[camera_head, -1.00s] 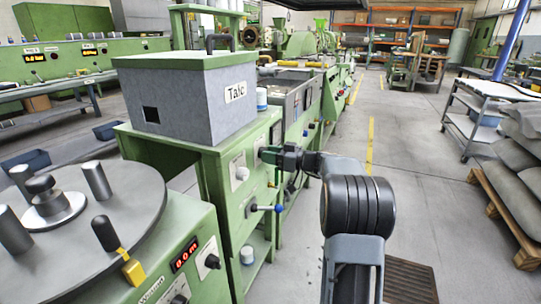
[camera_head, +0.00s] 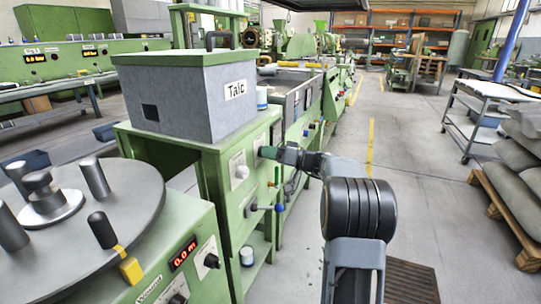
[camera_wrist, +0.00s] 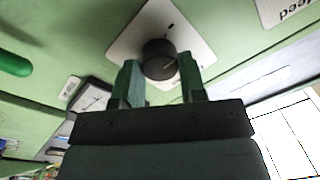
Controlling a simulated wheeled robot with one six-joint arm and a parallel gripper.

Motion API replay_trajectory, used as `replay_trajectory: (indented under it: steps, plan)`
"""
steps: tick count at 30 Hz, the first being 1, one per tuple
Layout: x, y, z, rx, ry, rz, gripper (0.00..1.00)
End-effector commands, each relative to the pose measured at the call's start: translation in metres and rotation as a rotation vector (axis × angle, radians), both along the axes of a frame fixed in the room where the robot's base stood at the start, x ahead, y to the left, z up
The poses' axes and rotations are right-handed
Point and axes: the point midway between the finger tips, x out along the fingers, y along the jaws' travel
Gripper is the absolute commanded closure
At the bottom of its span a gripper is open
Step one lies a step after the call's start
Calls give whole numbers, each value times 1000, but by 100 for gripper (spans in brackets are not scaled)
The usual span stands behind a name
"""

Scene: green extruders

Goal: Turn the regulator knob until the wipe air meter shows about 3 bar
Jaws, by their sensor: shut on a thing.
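The regulator knob (camera_wrist: 158,58) is a round black knob with a pale pointer line, on a white plate (camera_wrist: 128,38) on the green panel. My gripper (camera_wrist: 160,76) has its two green fingers on either side of the knob, shut on it. In the head view my gripper (camera_head: 266,152) reaches the side of the green machine beneath the grey Talc box, and the knob is hidden there. A meter with a pale face (camera_wrist: 92,98) shows at the lower left in the wrist view. It is seen at a steep angle, and its reading is not legible.
The Talc box (camera_head: 190,100) stands on the green cabinet. A round turntable (camera_head: 80,205) is at the left. Open floor (camera_head: 410,180) lies to the right.

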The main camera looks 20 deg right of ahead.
Motion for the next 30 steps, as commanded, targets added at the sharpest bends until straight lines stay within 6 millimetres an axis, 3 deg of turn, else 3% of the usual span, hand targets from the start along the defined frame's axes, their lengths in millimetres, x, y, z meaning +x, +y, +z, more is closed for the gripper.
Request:
replay_trajectory:
  steps: [30]
  plan:
    - [-1,1,1,714,659,3,86]
